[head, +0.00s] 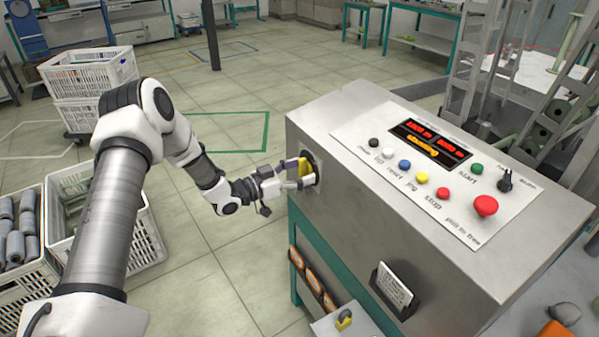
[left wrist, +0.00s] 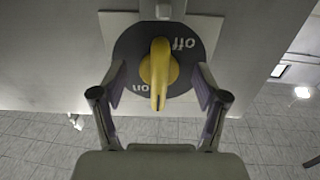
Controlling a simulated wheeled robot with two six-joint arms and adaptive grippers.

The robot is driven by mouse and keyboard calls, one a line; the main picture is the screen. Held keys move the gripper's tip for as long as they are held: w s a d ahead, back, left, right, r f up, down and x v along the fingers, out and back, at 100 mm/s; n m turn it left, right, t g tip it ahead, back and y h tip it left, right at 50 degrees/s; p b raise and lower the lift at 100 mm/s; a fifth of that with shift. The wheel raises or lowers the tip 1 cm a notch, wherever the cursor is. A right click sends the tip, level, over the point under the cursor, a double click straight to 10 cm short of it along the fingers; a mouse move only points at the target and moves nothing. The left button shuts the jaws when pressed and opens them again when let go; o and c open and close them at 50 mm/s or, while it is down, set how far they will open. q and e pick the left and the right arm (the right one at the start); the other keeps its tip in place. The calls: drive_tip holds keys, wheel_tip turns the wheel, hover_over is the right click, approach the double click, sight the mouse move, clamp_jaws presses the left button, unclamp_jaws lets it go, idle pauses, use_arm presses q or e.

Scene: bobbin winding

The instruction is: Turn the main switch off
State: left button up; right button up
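The main switch (head: 305,167) is a yellow handle on a dark round plate on the left side face of the grey machine cabinet. In the left wrist view the yellow handle (left wrist: 158,72) stands nearly upright in the picture, its narrow end pointing down beside the "on" mark. The "off" mark (left wrist: 184,43) is at its upper right. My left gripper (head: 298,176) is at the switch, its fingers spread on either side of the handle. In the left wrist view gaps show between handle and both fingers (left wrist: 160,92). My right gripper is not in view.
The cabinet's sloped top panel (head: 385,140) carries a lit red and yellow display (head: 430,139), several coloured buttons, a black selector knob (head: 506,180) and a red mushroom button (head: 485,206). A padlock (head: 344,319) shows below. White crates (head: 88,70) stand at left; floor between is clear.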

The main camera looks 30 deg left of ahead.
use_arm(q)
drive_tip(key=c, duration=1)
drive_tip(key=n, duration=0.4)
drive_tip(key=shift+r+n, duration=0.1)
drive_tip(key=shift+n, duration=1.8)
drive_tip(key=n, duration=0.3)
drive_tip(key=shift+n, duration=0.3)
drive_tip(key=n, duration=0.4)
drive_tip(key=o, duration=1.7)
drive_tip(key=shift+w+a, duration=0.1)
drive_tip(key=shift+o, duration=0.2)
